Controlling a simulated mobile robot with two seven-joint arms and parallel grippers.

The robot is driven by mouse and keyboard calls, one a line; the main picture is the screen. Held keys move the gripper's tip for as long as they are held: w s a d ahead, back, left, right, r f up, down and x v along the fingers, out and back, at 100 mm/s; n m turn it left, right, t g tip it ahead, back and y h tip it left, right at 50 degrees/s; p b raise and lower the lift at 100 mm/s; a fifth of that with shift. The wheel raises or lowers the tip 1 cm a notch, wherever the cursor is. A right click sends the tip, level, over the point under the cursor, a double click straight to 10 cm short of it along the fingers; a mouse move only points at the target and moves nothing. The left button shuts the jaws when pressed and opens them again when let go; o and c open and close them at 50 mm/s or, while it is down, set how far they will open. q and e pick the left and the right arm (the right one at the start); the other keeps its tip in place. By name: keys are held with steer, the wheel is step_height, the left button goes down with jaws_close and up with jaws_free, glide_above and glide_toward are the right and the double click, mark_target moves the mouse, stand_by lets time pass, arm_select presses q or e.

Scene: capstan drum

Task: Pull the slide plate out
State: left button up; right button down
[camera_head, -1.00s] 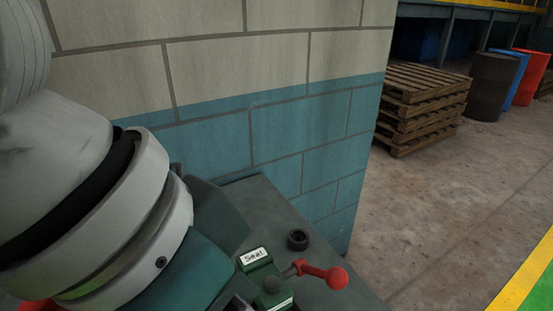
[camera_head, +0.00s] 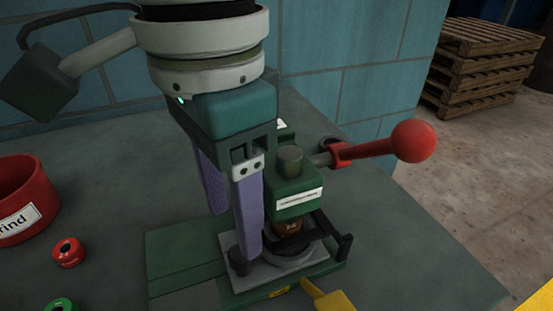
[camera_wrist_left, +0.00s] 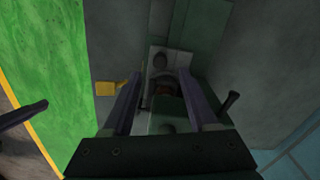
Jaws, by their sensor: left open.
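The light grey slide plate (camera_head: 245,280) lies in the green base of a small press (camera_head: 298,200), below its head. A dark upright knob (camera_head: 238,262) stands on the plate's left part. A brown piece and a dark round seat are under the head, partly hidden by a black bracket. My left gripper (camera_head: 234,232) is open, its purple fingers pointing down beside the press head, close to the knob. In the left wrist view the knob (camera_wrist_left: 160,61) shows between the fingertips (camera_wrist_left: 160,75); I cannot tell whether they touch it.
The press's lever with a red ball (camera_head: 413,141) sticks out right. A yellow piece (camera_head: 328,299) is at the base's front. A red labelled container (camera_head: 22,203), a red ring (camera_head: 67,252) and a green ring (camera_head: 61,305) are left. A blue wall (camera_head: 345,85) stands behind.

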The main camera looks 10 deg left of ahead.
mark_target(238, 253)
arm_select(q)
step_height(238, 253, down, 5)
steer(key=shift+f+b, duration=0.2)
steer(key=shift+b, duration=0.2)
jaws_close()
steer(key=shift+r, duration=0.1)
stand_by(1.2)
